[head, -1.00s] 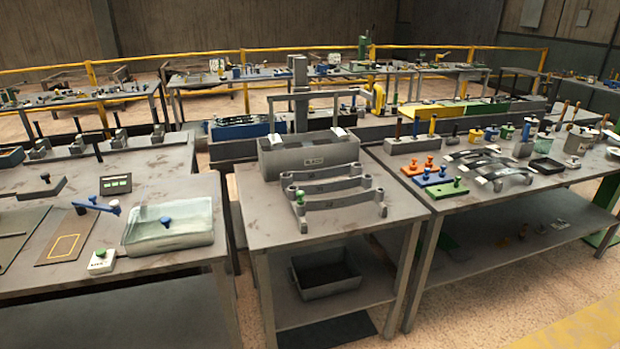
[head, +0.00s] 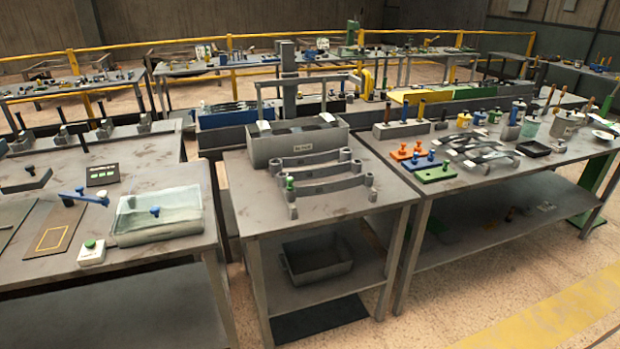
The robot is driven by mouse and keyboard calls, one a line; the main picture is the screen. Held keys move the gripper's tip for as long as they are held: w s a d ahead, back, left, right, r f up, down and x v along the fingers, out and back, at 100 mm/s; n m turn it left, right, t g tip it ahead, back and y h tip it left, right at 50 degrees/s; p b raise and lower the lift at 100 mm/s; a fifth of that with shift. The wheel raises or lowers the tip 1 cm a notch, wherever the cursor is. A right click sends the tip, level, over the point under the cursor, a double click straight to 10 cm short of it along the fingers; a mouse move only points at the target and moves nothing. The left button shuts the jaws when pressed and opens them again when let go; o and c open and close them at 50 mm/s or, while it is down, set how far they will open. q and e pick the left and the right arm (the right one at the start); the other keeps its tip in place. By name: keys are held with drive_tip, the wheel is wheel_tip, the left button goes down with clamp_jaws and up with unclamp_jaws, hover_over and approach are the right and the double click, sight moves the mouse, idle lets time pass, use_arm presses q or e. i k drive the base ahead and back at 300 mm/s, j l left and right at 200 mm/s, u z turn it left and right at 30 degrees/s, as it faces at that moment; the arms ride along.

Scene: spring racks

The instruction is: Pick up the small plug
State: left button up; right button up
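Several small knobbed pieces could be the small plug, and I cannot tell which it is. A blue knob (head: 155,211) stands in the clear tray (head: 130,236) on the left table. A green knob (head: 290,183) sits at the left end of the front grey rack bar (head: 330,194) on the middle table. Orange (head: 399,155), blue (head: 412,166) and green (head: 436,175) plates with knobs lie at the left front of the right table. Neither of my grippers is in view.
A grey bin (head: 297,146) stands behind the rack bars on the middle table. A white box with a green button (head: 91,253) sits at the left table's front. A grey crate (head: 318,261) rests on the lower shelf. Floor shows in front of the right table.

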sight(447, 161)
drive_tip(key=i+l+z, duration=0.1)
drive_tip(key=i+l, duration=0.3)
drive_tip(key=i+l+z, duration=0.1)
drive_tip(key=i+l, duration=0.3)
drive_tip(key=i, duration=0.2)
drive_tip(key=i+l+z, duration=0.1)
drive_tip(key=i+l, duration=0.25)
drive_tip(key=i, duration=0.2)
drive_tip(key=i+l+z, duration=0.1)
drive_tip(key=i+l, duration=0.2)
drive_tip(key=i, duration=0.25)
